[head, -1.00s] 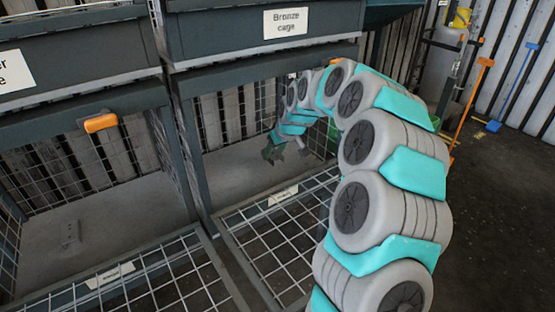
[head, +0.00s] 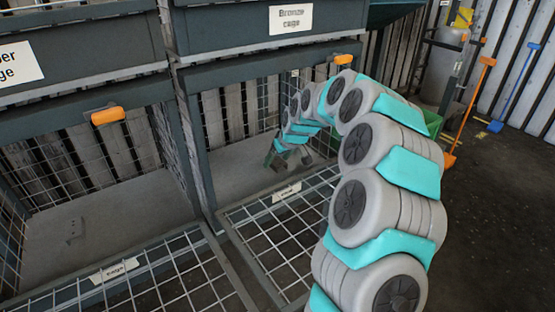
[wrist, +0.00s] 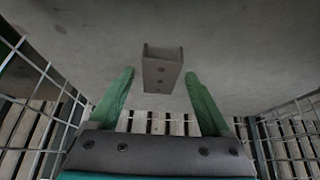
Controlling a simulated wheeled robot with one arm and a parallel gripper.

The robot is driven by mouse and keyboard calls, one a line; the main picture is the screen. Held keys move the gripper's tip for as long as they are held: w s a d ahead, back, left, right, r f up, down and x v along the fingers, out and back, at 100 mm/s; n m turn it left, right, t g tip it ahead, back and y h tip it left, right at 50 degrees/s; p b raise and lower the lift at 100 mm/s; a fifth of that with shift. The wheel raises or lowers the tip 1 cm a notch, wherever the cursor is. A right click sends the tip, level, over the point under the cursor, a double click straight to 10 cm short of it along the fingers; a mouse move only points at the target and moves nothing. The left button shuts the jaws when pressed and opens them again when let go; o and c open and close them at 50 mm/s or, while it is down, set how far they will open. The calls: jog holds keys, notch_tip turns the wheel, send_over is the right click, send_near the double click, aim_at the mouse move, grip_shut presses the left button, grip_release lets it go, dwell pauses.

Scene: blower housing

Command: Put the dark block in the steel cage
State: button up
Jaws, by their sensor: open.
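In the wrist view a dark grey-brown block (wrist: 162,72), channel-shaped with small holes, lies on a grey cage floor. My gripper (wrist: 159,75) is open, with its two green fingers on either side of the block. Gaps show between the block and the fingers. In the head view my gripper (head: 284,160) is low inside the lower right cage (head: 228,168); the block is too small there to make out clearly. No label that I can read says steel.
The lower left cage (head: 140,205) holds a small grey piece (head: 75,230). Its front label (head: 115,270) and the right cage's label (head: 286,193) are hard to read. Mesh fronts (head: 285,235) lie folded out. A beam with orange handles (head: 108,116) runs above; a "Bronze cage" sign (head: 290,18) is higher.

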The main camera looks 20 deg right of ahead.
jog(key=v, duration=0.7)
jog(key=shift+r+p, duration=0.3)
jog(key=shift+r, duration=0.05)
dwell(1.2)
